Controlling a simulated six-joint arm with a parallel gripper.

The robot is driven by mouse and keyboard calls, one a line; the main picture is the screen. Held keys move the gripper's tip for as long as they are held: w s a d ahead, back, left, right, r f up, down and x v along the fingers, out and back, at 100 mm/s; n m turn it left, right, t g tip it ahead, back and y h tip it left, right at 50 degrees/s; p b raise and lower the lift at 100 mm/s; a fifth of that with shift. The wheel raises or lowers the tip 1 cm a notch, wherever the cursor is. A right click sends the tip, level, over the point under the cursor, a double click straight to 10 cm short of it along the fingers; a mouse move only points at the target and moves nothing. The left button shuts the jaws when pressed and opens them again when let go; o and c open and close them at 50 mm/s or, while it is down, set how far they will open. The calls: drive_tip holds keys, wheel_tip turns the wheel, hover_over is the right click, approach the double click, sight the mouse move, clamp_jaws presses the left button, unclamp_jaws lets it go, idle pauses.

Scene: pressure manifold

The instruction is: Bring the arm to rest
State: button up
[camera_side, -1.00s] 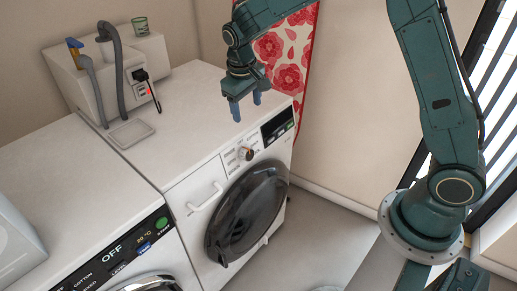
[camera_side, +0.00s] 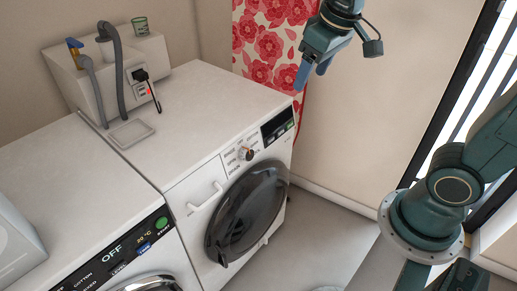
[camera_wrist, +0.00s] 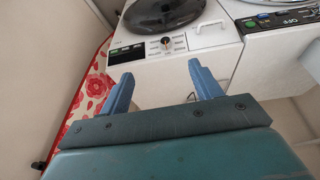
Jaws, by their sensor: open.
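My gripper (camera_side: 312,74) is at the top of the side view, in the air to the right of the washing machines and in front of the red flowered cloth. Its blue fingers point down and hold nothing. In the wrist view my gripper (camera_wrist: 160,88) shows its two blue fingers wide apart with an empty gap between them. The right washing machine (camera_side: 185,165) stands apart from the fingers, with its round dark door (camera_side: 247,212) closed.
A left machine (camera_side: 75,190) with an "OFF" display stands beside it. A box with pipes, taps and a plug (camera_side: 125,72) sits at the back, with a small tray (camera_side: 131,133) in front. The flowered cloth (camera_side: 262,45) hangs behind. The floor at right is clear.

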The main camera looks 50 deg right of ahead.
drive_tip(key=s+t, duration=0.1)
drive_tip(key=s, duration=1.1)
drive_tip(key=shift+s+a+t+y, duration=0.3)
drive_tip(key=shift+s+t, duration=0.1)
idle(0.9)
